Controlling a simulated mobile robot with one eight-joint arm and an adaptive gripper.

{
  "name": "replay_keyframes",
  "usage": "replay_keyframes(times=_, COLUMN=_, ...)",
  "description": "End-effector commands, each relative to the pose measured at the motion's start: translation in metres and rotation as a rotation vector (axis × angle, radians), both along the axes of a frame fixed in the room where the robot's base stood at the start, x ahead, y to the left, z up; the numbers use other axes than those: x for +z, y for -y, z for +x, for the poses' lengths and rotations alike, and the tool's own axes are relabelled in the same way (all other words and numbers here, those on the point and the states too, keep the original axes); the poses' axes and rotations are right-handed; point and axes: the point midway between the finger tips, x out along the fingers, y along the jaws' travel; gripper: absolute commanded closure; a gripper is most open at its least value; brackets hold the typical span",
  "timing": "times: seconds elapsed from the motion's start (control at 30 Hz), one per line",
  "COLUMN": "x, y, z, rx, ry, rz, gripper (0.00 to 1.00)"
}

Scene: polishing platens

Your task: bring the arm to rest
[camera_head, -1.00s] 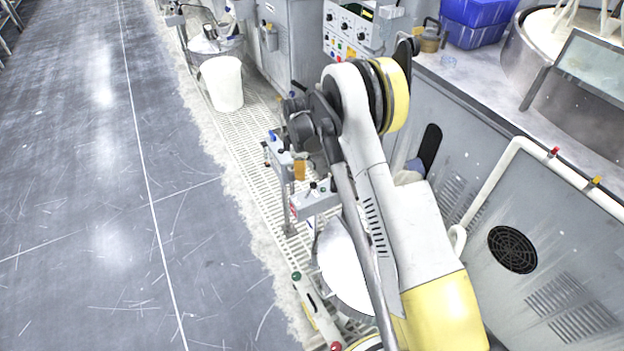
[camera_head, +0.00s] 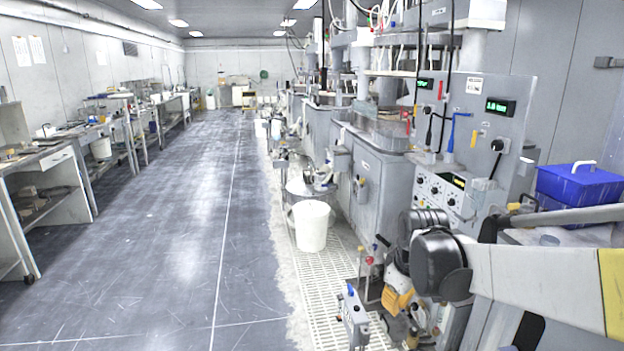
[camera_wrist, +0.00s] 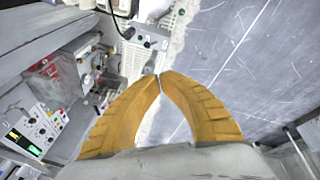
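My gripper (camera_wrist: 160,77) shows in the wrist view as two orange ribbed fingers. Their tips meet and nothing shows between them. In the head view my arm reaches in from the right edge, and the orange fingers (camera_head: 398,301) hang below its dark wrist joint. They are in front of the machine row, above the grated walkway (camera_head: 325,300). The fingertips are hard to make out in that view. In the wrist view the fingers point over the floor and a grey control box (camera_wrist: 145,38), apart from both.
A control panel (camera_head: 440,195) and a blue box (camera_head: 580,185) stand near my arm on the right. A white bucket (camera_head: 311,226) stands on the grating. Benches (camera_head: 50,165) line the left wall. The grey aisle floor (camera_head: 170,240) between is clear.

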Motion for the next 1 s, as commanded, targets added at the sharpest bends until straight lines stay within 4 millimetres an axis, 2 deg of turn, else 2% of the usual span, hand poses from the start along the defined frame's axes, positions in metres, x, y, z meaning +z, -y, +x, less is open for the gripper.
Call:
replay_keyframes(times=0.03, x=0.012, y=0.000, z=-0.018, rx=-0.038, ry=0.020, rz=0.012, gripper=1.00)
replay_keyframes(times=0.1, x=0.027, y=0.000, z=-0.040, rx=-0.099, ry=0.052, rz=0.032, gripper=1.00)
replay_keyframes(times=0.3, x=0.052, y=0.000, z=-0.105, rx=-0.268, ry=0.142, rz=0.102, gripper=1.00)
replay_keyframes(times=0.47, x=0.056, y=0.000, z=-0.156, rx=-0.399, ry=0.214, rz=0.170, gripper=1.00)
replay_keyframes(times=0.6, x=0.050, y=0.000, z=-0.191, rx=-0.497, ry=0.265, rz=0.228, gripper=1.00)
replay_keyframes(times=0.8, x=0.041, y=0.000, z=-0.216, rx=-0.577, ry=0.308, rz=0.281, gripper=1.00)
replay_keyframes(times=1.0, x=0.039, y=0.000, z=-0.220, rx=-0.595, ry=0.316, rz=0.293, gripper=1.00)
